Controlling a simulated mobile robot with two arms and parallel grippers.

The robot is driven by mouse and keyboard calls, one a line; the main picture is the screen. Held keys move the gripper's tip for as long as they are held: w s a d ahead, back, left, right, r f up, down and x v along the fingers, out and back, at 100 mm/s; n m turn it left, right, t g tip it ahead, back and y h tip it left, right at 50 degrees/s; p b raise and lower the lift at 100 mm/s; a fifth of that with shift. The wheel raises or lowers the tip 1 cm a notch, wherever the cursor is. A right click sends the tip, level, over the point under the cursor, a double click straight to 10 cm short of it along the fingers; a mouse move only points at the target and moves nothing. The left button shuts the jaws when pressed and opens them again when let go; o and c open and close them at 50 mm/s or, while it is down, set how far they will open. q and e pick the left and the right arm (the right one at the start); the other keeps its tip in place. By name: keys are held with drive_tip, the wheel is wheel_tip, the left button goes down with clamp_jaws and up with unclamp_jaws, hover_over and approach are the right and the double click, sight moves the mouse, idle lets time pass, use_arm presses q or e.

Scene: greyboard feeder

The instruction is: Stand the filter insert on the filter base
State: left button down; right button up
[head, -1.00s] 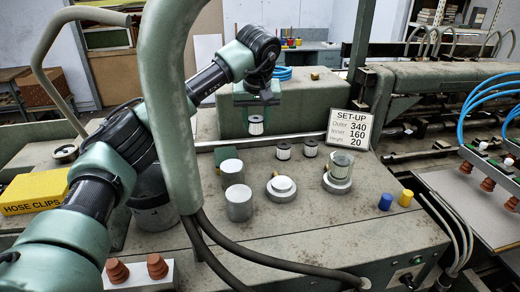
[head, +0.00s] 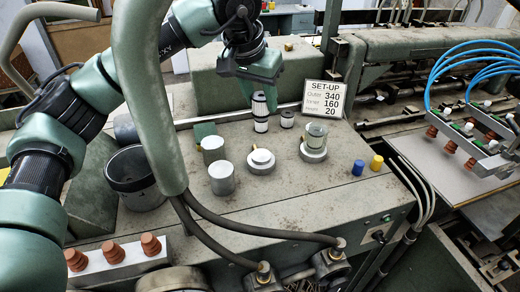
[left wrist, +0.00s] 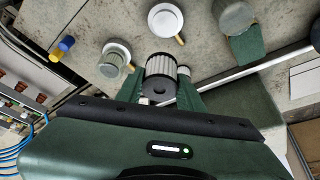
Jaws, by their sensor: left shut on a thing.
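My left gripper (head: 259,84) is shut on a pleated, dark-capped filter insert (head: 260,105), roughly upright. In the left wrist view the held insert (left wrist: 160,78) sits between the green fingers. In the head view it overlaps a similar insert (head: 261,125) standing on the bench; the gap between them is hard to judge. Another such insert (head: 287,119) stands to the right. A pale stepped round piece (head: 261,161), seemingly the filter base, stands nearer the front, uncovered. It also shows in the left wrist view (left wrist: 165,18). My right gripper is not in view.
A clear-walled unit on a round foot (head: 314,148) stands to the right. The set-up card (head: 323,97) stands behind. Blue (head: 358,167) and yellow knobs are at right. The front bench centre is clear.

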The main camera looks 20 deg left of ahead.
use_arm(q)
wheel_tip(320, 180, down, 12)
drive_tip(key=b, duration=0.7)
drive_tip(key=shift+f, duration=0.2)
drive_tip(key=shift+f, duration=0.2)
drive_tip(key=c, duration=0.9)
unclamp_jaws()
